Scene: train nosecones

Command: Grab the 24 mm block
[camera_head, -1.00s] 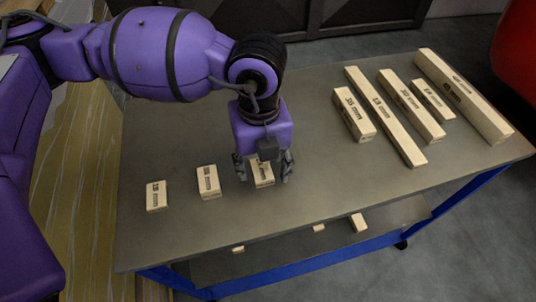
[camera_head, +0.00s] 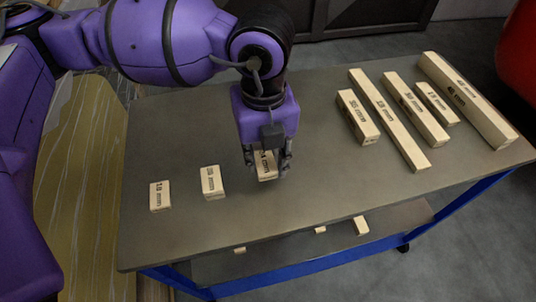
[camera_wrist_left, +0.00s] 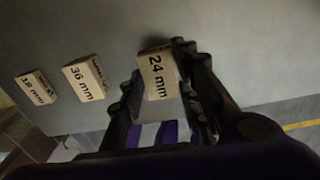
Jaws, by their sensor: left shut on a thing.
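The 24 mm block (camera_head: 266,166) is a small pale wooden block with black print. My left gripper (camera_head: 267,172) is shut on it, one finger on each side, and the fingers hide part of it in the head view. The left wrist view shows the 24 mm block (camera_wrist_left: 158,75) with its label readable, between the two dark fingers of the left gripper (camera_wrist_left: 160,98). I cannot tell for sure whether the block is clear of the table. My right gripper is not in view.
A 36 mm block (camera_wrist_left: 84,78) and an 18 mm block (camera_wrist_left: 36,88) stand to the left on the grey table (camera_head: 310,160). Several longer wooden blocks, among them a long 18 mm bar (camera_head: 390,120), lie at the right. A lower shelf (camera_head: 290,255) holds small blocks.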

